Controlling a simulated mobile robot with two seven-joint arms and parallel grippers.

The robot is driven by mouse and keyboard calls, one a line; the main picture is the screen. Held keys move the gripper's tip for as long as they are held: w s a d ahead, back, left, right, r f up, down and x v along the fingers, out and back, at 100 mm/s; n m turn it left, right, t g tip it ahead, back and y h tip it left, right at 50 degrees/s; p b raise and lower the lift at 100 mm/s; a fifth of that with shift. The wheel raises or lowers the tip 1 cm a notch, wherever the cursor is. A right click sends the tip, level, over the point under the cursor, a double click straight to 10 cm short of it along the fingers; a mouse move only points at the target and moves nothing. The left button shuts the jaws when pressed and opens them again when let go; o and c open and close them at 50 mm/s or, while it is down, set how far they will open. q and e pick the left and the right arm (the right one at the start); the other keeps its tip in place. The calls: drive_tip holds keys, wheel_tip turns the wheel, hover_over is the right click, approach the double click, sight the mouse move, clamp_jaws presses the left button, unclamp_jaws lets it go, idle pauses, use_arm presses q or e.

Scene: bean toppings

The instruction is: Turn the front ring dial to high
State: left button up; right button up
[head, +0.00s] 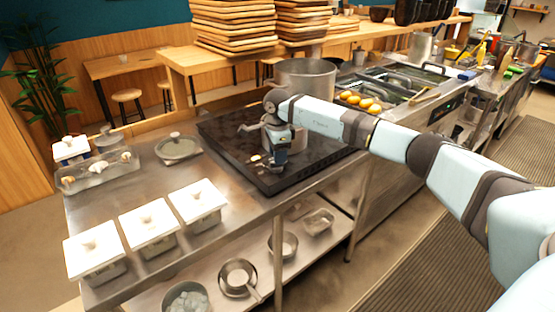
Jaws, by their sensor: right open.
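The black cooktop (222,134) sits on the steel counter at the middle of the head view. My right arm reaches in from the right, and my right gripper (260,146) is over the cooktop, pointing down towards its front part. The gripper is open, with nothing seen between its fingers. Small pale and tan marks show on the cooktop beside the fingers. I cannot tell whether they are the ring dials, and the front ring dial's setting is not readable. My left gripper is not in view.
A large steel pot (306,75) stands at the back of the cooktop. A lidded pan (179,148) and several white-lidded containers (149,222) stand on the left counter. Bowls and a pan (238,278) lie on the lower shelf. Fried food (360,101) lies right of the cooktop.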

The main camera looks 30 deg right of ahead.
drive_tip(key=shift+f, duration=1.2)
clamp_jaws()
